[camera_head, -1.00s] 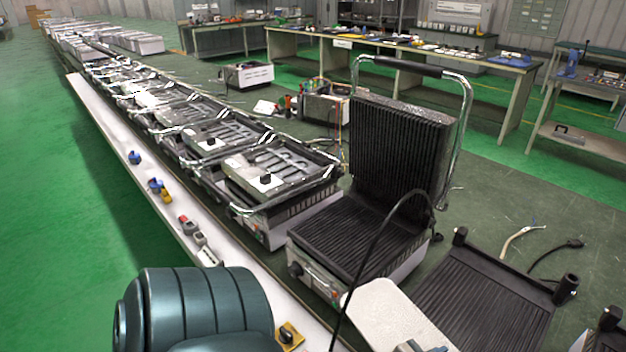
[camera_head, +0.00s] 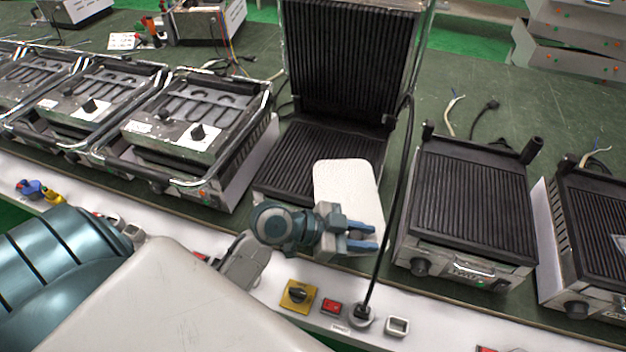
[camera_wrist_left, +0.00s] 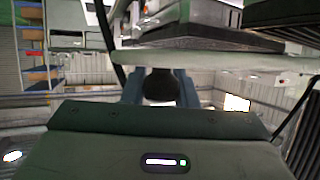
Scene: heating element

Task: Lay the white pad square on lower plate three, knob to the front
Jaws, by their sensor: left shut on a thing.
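The white pad (camera_head: 345,185) is a flat slab with rounded corners. My left gripper (camera_head: 368,237) is at its near part, shut on the pad's dark knob (camera_wrist_left: 160,85), which shows between the blue fingers in the left wrist view. The pad's pale edge (camera_wrist_left: 210,62) runs across that view. In the head view the pad overlaps the right side of the open grill's ridged lower plate (camera_head: 318,150); I cannot tell whether they touch. Other ridged lower plates (camera_head: 470,190) and (camera_head: 600,215) lie to the right. Which is number three cannot be told. My right gripper is not in view.
A black cable (camera_head: 398,200) rises just right of the pad. The open grill's upright upper plate (camera_head: 350,55) stands behind. Grills with heating elements (camera_head: 190,115) line the left. A white front ledge (camera_head: 440,315) carries switches (camera_head: 298,295). The two right-hand plates are bare.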

